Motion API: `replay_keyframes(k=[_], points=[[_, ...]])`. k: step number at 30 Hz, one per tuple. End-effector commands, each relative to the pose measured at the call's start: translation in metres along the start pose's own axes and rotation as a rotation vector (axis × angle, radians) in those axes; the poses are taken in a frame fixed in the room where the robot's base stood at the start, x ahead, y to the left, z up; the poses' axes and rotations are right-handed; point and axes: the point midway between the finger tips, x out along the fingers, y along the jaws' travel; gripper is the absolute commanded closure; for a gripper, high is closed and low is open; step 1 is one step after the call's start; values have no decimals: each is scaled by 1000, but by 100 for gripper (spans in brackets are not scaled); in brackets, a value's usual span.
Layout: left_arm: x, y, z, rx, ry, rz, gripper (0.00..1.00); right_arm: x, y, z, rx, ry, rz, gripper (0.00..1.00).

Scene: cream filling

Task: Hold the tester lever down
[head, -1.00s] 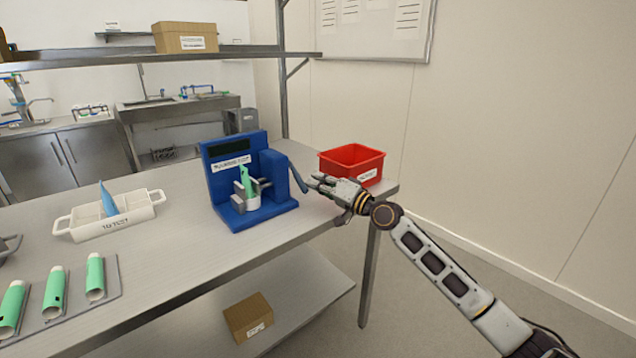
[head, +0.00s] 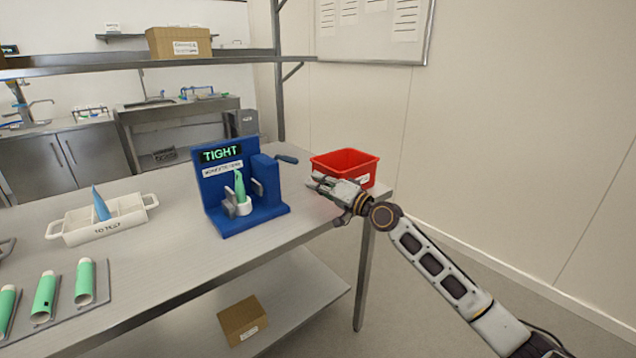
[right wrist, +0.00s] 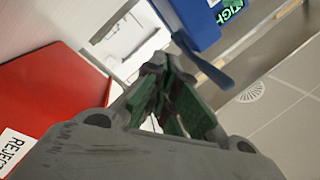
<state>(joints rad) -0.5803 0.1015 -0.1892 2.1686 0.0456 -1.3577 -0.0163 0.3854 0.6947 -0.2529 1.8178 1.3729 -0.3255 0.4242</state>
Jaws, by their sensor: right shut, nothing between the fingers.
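The blue tester (head: 240,190) stands on the steel table and its screen (head: 221,154) reads "TIGHT" in green. A green tube (head: 240,187) stands in its white cup, with a grey jaw on each side. The tester lever (head: 287,159) is raised at the tester's right side, sticking out to the right. It also shows in the right wrist view as a blue bar (right wrist: 206,62). My right gripper (head: 316,186) is shut and empty, to the right of the tester and below the lever, apart from it in the head view. My left gripper is out of view.
A red reject bin (head: 345,165) stands just behind my right gripper. A white "to test" tray (head: 103,222) with a blue tube is at the left. Green tubes (head: 45,297) lie on a grey rack at the front left. The table's right edge is near.

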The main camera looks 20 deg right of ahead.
Motion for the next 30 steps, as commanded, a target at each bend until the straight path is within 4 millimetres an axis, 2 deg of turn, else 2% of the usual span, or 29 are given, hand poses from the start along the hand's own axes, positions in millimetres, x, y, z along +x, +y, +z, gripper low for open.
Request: replay_keyframes(k=[9, 20, 30], points=[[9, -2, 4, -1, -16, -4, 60, -1, -1, 0, 1, 0, 1, 100], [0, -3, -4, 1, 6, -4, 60, -15, 5, 3, 0, 0, 2, 100], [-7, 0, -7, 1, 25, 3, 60, -38, 15, 10, 1, 0, 2, 100]])
